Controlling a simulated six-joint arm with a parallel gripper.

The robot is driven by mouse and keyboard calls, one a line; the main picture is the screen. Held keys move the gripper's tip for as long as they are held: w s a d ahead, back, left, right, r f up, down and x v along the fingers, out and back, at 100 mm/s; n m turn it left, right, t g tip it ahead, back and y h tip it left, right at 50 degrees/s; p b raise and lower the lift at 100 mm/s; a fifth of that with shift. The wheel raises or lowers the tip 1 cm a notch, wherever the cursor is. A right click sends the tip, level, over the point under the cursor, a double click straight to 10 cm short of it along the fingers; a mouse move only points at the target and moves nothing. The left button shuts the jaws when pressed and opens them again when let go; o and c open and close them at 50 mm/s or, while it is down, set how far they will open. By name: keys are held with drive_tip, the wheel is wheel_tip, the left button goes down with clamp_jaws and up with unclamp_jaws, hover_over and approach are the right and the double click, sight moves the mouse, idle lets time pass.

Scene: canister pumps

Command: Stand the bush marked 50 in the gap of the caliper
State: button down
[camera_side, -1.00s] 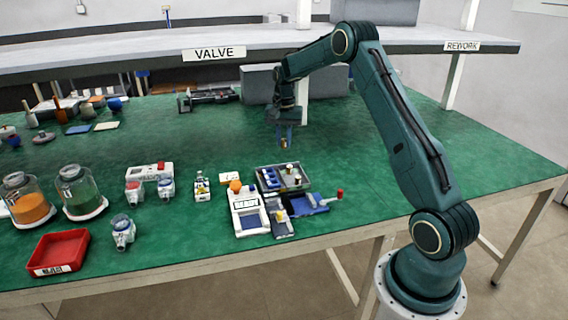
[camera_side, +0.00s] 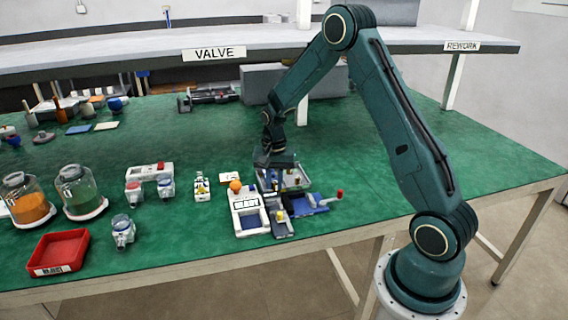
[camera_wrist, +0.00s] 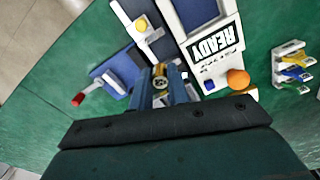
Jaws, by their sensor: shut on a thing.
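My gripper (camera_wrist: 160,90) is shut on a small brass-coloured bush (camera_wrist: 160,82), held between its two blue fingers. The mark on the bush is too small to read. In the side view my gripper (camera_side: 273,180) is low over the grey tray (camera_side: 304,185) and partly covers it, so the held bush is hard to make out there. What looks like the caliper (camera_side: 282,229) is a grey strip with a pale jaw and a yellow part, in front of the tray. It also shows ahead of my fingers in the wrist view (camera_wrist: 146,36). Its gap is not clear.
A white READY unit (camera_side: 247,204) with an orange ball (camera_side: 235,186) stands left of the caliper. A blue block with a red-knobbed lever (camera_side: 340,193) is at its right. A small stand (camera_wrist: 294,66) is farther off. The green table right of the lever is clear.

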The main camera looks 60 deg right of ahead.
sight(275, 200)
drive_tip(key=shift+f, duration=0.2)
idle(0.3)
drive_tip(key=shift+f, duration=3.55)
drive_tip(key=c, duration=1.3)
unclamp_jaws()
drive_tip(key=shift+r, duration=0.1)
drive_tip(key=shift+r, duration=4.35)
